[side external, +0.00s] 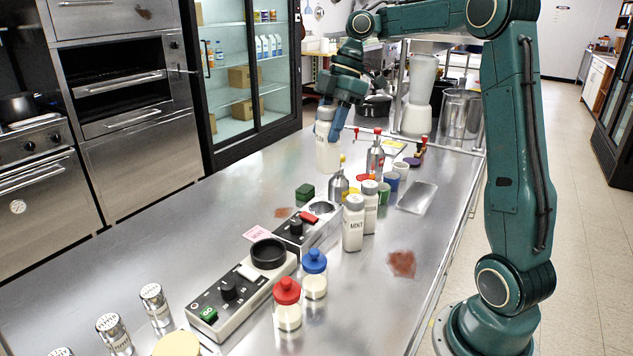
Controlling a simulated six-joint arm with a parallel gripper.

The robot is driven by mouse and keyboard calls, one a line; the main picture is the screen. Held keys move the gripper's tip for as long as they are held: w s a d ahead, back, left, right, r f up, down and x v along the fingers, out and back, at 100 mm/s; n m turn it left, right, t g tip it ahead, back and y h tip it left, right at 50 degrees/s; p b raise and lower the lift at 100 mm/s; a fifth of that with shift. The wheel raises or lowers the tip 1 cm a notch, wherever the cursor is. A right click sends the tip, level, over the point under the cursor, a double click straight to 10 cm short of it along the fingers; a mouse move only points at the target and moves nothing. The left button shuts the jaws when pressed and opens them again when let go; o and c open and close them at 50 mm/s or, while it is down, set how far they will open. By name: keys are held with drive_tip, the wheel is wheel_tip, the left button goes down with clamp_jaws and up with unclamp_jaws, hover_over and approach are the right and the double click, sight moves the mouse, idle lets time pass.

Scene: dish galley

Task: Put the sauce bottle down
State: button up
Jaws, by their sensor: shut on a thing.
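My gripper (334,118) is at the far part of the steel counter, pointing down, with its blue fingers shut on a white bottle (327,155). The bottle is upright, with a pale cap partly covered by the fingers. I cannot tell whether its base touches the counter or hangs just above it. No label is readable on it. The steel counter (200,225) runs from the near left to the far right.
Metal bottles with red (376,155) and yellow (339,185) tips stand close right of the held bottle. Nearer are white shakers (353,225), a control box (240,292), and red-capped (288,305) and blue-capped (315,275) bottles. The counter left of the held bottle is clear.

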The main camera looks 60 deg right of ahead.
drive_tip(key=s+a+n+g, duration=0.1)
drive_tip(key=s+a+n, duration=0.3)
drive_tip(key=s+a, duration=0.1)
drive_tip(key=shift+s+a+n+g+y, duration=0.3)
drive_tip(key=shift+s+n+g, duration=0.1)
drive_tip(key=shift+s, duration=0.15)
drive_tip(key=shift+f, duration=0.1)
wheel_tip(320, 180, down, 16)
idle(0.4)
drive_tip(key=shift+f, duration=1.95)
drive_tip(key=shift+f, duration=0.15)
drive_tip(key=o, duration=1.1)
